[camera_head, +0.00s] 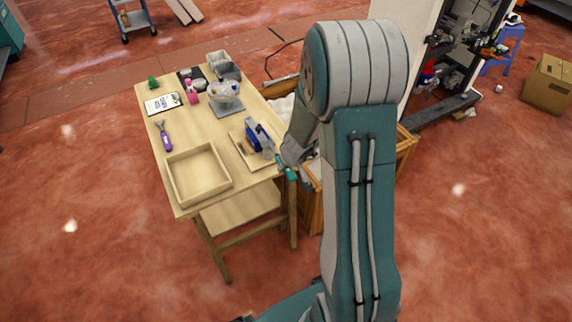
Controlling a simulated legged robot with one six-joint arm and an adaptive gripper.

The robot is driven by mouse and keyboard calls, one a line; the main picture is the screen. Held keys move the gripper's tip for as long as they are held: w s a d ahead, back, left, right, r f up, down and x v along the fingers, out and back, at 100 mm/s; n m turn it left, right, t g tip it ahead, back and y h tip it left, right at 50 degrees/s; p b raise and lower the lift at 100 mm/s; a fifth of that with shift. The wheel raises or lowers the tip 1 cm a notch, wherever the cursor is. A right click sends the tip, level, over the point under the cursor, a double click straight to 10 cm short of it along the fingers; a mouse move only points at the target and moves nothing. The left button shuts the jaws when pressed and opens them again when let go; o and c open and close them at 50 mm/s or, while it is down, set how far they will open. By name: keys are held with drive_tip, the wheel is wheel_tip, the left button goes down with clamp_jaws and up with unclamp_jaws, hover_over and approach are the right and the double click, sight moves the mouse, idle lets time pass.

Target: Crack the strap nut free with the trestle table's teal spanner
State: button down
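My gripper (293,168) is at the table's near right corner, partly covered by my own arm. A short teal handle, which looks like the teal spanner (288,173), shows between its fingertips, and the gripper appears shut on it. The strap nut is too small to make out. The trestle table (198,136) is pale wood.
An empty wooden box (174,188) sits at the table's near left. A purple-handled tool (165,138), clipboard (162,103), pink bottle (192,96) and scale with a bowl (227,103) lie further back. A wooden crate (406,150) stands right of the table, behind my arm.

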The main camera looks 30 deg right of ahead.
drive_tip(key=shift+d+f, duration=0.1)
idle(0.4)
drive_tip(key=shift+w+d+n+y, duration=0.2)
drive_tip(key=shift+d+n+y, duration=0.2)
drive_tip(key=shift+d+n, duration=0.75)
drive_tip(key=shift+w+d+n+y, duration=0.2)
drive_tip(key=shift+w+d+n, duration=0.05)
drive_tip(key=shift+d+n, duration=0.35)
drive_tip(key=shift+w+d+n+y, duration=0.2)
drive_tip(key=shift+d+n, duration=0.35)
drive_tip(key=shift+d, duration=0.05)
drive_tip(key=shift+w+d+n+g+y, duration=0.2)
drive_tip(key=shift+w+d+n+y, duration=0.1)
drive_tip(key=shift+d+n, duration=0.25)
drive_tip(key=shift+w+d+n+g+y, duration=0.2)
drive_tip(key=shift+w+d+n, duration=0.1)
drive_tip(key=shift+d+n, duration=0.25)
